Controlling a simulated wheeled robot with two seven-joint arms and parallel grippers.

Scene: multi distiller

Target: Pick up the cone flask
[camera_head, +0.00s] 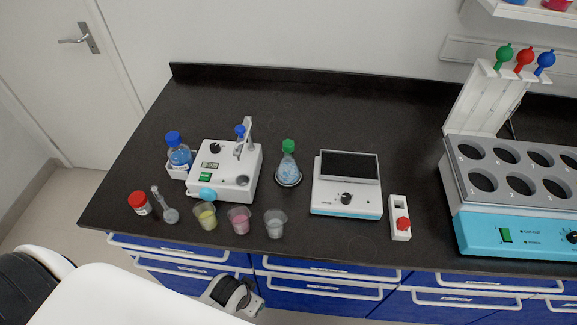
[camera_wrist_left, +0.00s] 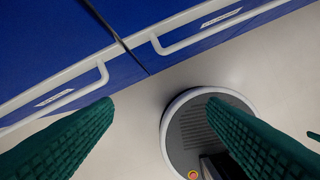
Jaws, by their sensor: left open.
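The cone flask (camera_head: 288,168) stands upright near the middle of the black bench in the head view. It has a green stopper and pale blue contents, and its base is on a small dark round stand. In the left wrist view my left gripper (camera_wrist_left: 160,104) is open and empty, its two green ridged fingers wide apart. It is low in front of the blue drawers, below the bench top and away from the flask. The flask is not in the wrist view. My right gripper is not in view.
Left of the flask stand a white device (camera_head: 222,182) and a blue-capped bottle (camera_head: 180,156). In front are cups of yellow (camera_head: 206,217), pink (camera_head: 239,221) and grey (camera_head: 275,225) contents. A balance (camera_head: 346,200) is right of the flask. White drawer handles (camera_head: 325,275) protrude below the bench edge.

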